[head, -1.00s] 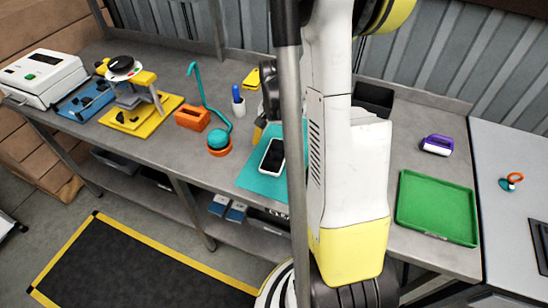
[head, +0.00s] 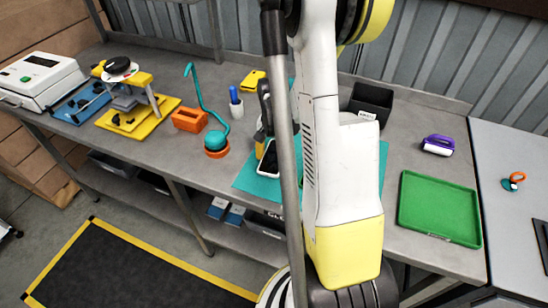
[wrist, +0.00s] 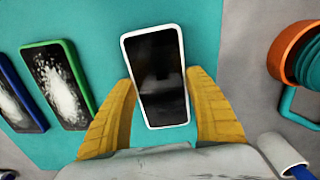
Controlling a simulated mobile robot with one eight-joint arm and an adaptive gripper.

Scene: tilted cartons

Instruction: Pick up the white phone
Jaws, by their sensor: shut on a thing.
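The white phone (wrist: 156,50), white-framed with a dark screen, lies between the two yellow fingers of my gripper (wrist: 161,80) in the wrist view. The fingers press on its two long sides, near its lower half. In the head view the phone (head: 270,158) shows at the left of the teal mat (head: 250,183), partly hidden by my gripper (head: 264,142) and arm. I cannot tell whether it touches the mat. A green-edged phone (wrist: 60,85) and a blue-edged phone (wrist: 19,95) lie left of it in the wrist view.
A black bin (head: 371,103) stands behind. A green tray (head: 438,205) and a purple-and-white object (head: 438,145) are at right.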

